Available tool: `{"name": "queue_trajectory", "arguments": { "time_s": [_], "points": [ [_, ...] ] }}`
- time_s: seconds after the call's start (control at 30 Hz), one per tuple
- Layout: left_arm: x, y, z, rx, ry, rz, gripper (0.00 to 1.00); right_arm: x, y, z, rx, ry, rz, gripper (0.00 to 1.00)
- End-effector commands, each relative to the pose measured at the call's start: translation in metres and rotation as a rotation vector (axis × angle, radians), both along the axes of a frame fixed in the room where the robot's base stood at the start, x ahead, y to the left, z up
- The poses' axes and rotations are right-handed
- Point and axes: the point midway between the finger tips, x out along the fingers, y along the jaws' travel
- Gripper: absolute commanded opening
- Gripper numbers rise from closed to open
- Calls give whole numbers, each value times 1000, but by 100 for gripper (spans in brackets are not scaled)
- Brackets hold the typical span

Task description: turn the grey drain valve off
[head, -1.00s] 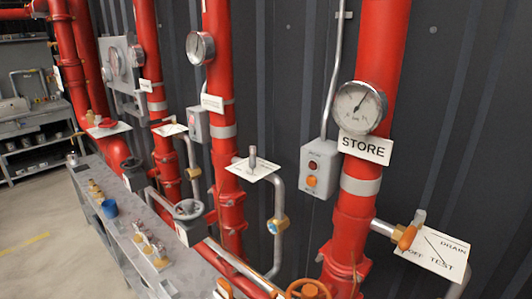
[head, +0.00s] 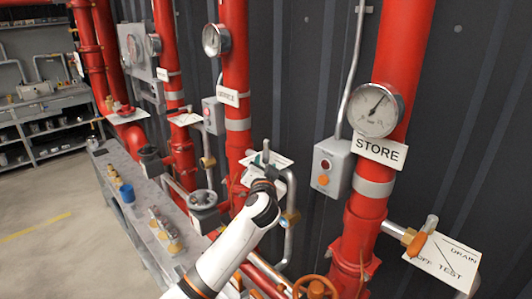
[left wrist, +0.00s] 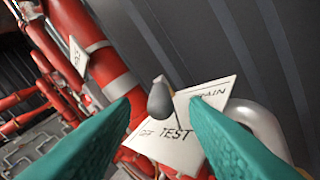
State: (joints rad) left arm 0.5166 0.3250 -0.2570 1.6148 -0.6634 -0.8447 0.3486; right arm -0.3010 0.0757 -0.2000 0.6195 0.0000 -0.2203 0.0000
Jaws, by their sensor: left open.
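The grey drain valve handle (head: 265,152) stands up at a white plate (head: 283,162) on the middle red riser in the head view. In the left wrist view the grey handle (left wrist: 159,97) shows close up before its plate (left wrist: 181,141), which reads OFF, TEST and DRAIN. My left gripper (left wrist: 160,106) is open, with one teal finger on each side of the handle in the picture. No contact shows. In the head view my left wrist (head: 264,190) is just below the plate and hides the fingertips. My right gripper is not in view.
A grey switch box (head: 331,168) hangs between the risers. A grey bench (head: 140,195) with small fittings and a blue cup (head: 127,193) lies at left.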

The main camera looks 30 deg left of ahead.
Motion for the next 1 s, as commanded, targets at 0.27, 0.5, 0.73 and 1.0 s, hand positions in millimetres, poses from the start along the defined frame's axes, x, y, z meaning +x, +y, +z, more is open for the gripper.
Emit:
{"name": "queue_trajectory", "arguments": {
  "time_s": [0.27,0.5,0.73,1.0],
  "points": [
    [41,20,1,1,1,1,41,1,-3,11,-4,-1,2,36],
    [57,27,0,-1,0,-1,41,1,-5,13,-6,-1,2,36],
    [59,28,-1,-1,0,-1,41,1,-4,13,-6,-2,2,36],
    [59,28,-1,-1,0,-1,14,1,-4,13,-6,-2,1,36]
  ]
}}
